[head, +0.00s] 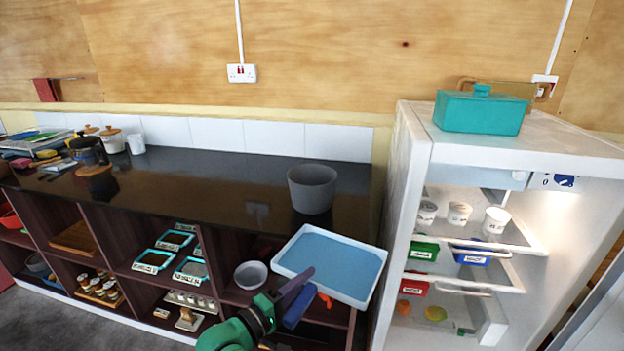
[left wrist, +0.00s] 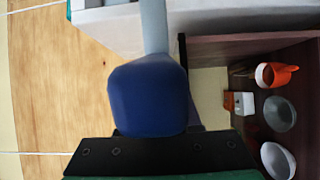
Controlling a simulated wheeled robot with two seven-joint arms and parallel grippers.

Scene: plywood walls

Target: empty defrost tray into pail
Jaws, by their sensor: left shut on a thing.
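The defrost tray (head: 337,296) is a shallow white tray with a blue, water-like surface inside. It is held out level or nearly so, in front of the counter. My left gripper (head: 290,300) is shut on its dark blue handle (head: 298,308) at the tray's near side. The blue handle (left wrist: 150,95) fills the middle of the left wrist view, with a grey stem beyond it. The grey pail (head: 312,190) stands upright on the black counter, just behind the tray and apart from it. Its inside bottom is hidden. My right gripper is not in view.
An open fridge (head: 412,150) stands at right, with cups and bins inside and a teal box (head: 480,110) on top. Shelves under the counter (head: 200,185) hold bowls and small trays. The counter left of the pail is clear up to clutter at the far left.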

